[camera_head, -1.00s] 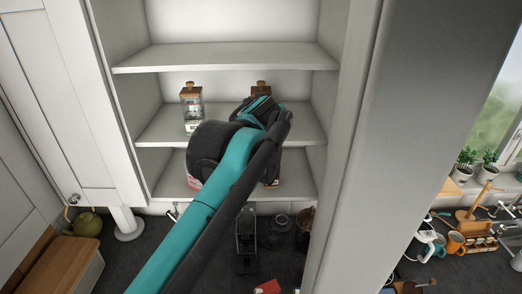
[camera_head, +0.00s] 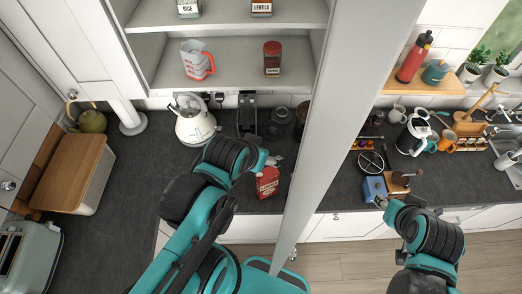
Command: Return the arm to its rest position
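My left arm, teal and black, comes in from the bottom and bends over the worktop below the open cupboard. Its gripper (camera_head: 276,160) is small in view, just above a red box (camera_head: 267,183) on the slate worktop (camera_head: 130,185). I cannot tell whether its fingers are open or whether they touch the box. My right arm comes in at the lower right. Its gripper (camera_head: 380,202) is at the worktop's front edge beside a blue box (camera_head: 374,188), and its finger state is too small to make out.
The open cupboard holds a measuring jug (camera_head: 197,60) and a red-lidded jar (camera_head: 272,58) on its bottom shelf (camera_head: 232,75). A cupboard door (camera_head: 350,110) stands out between my arms. A white kettle (camera_head: 193,120) is behind my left arm. Bare worktop lies left of it.

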